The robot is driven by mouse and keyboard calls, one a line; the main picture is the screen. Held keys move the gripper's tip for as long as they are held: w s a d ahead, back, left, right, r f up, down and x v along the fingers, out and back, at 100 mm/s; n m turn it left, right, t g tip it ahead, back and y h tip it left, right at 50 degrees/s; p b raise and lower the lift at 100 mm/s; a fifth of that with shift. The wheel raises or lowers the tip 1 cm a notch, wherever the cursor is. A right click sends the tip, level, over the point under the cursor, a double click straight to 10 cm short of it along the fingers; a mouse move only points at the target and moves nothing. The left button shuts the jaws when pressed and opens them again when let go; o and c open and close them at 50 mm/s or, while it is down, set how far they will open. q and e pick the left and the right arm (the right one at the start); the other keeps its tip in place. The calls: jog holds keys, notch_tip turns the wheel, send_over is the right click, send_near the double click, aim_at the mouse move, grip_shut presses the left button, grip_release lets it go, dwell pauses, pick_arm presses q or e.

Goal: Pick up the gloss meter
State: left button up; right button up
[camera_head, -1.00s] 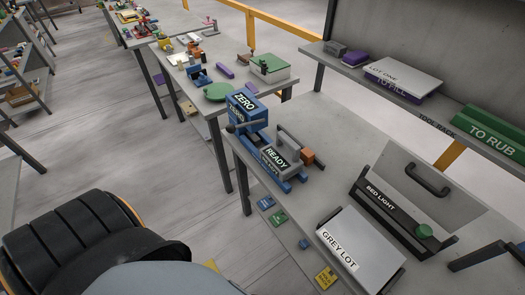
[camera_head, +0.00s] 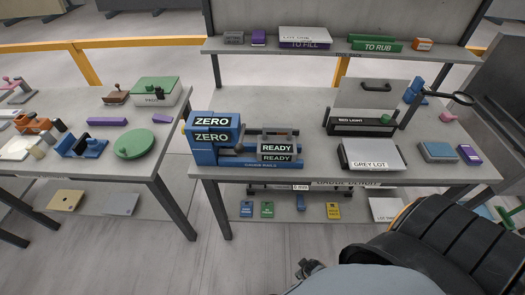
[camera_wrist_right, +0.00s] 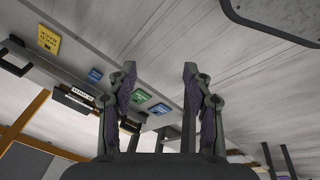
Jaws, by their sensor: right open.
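No object in view is readably marked as the gloss meter, so I cannot tell for certain which one it is. On the bench, a grey block with a handle marked READY (camera_head: 277,152) sits on a blue stand beside a blue box marked ZERO (camera_head: 211,137). A blue-grey box (camera_head: 437,152) and a purple box (camera_head: 469,154) lie at the bench's right. My right gripper (camera_wrist_right: 160,68) is open and empty in the right wrist view, its two fingers apart, with the bench edge and tags beyond. My left gripper is not in view.
The grey bench (camera_head: 305,176) also bears a GREY LOT tray (camera_head: 372,156), a BED LIGHT stand (camera_head: 362,126) and a ringed blue stand (camera_head: 413,92). A shelf (camera_head: 345,47) rises behind. A second table (camera_head: 100,165) stands left. Floor is clear in front.

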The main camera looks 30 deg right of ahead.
jog(key=w+d+r+n+t+b, duration=0.1)
jog(key=w+r, duration=0.3)
jog(key=w, duration=0.4)
jog(key=n+t+h+b, duration=0.4)
jog(key=n+t+h, duration=0.2)
jog(key=n+t, duration=0.55)
send_near(277, 130)
jog(key=m+t, duration=0.1)
jog(key=t, duration=0.1)
jog(key=shift+g, duration=0.25)
jog(key=x, duration=0.1)
jog(key=p+x, duration=0.1)
jog(key=x, duration=0.1)
jog(key=f+p+x, duration=0.1)
jog(key=x, duration=0.1)
jog(key=shift+d, duration=0.25)
jog(key=shift+w+d, duration=0.1)
jog(key=shift+w, duration=0.1)
jog(key=p+x, duration=0.1)
jog(key=x, duration=0.3)
jog(key=shift+w+d+f+p, duration=0.1)
jog(key=shift+w+f+p, duration=0.1)
jog(key=shift+w+p, duration=0.2)
jog(key=shift+w+d, duration=0.1)
jog(key=shift+w, duration=0.05)
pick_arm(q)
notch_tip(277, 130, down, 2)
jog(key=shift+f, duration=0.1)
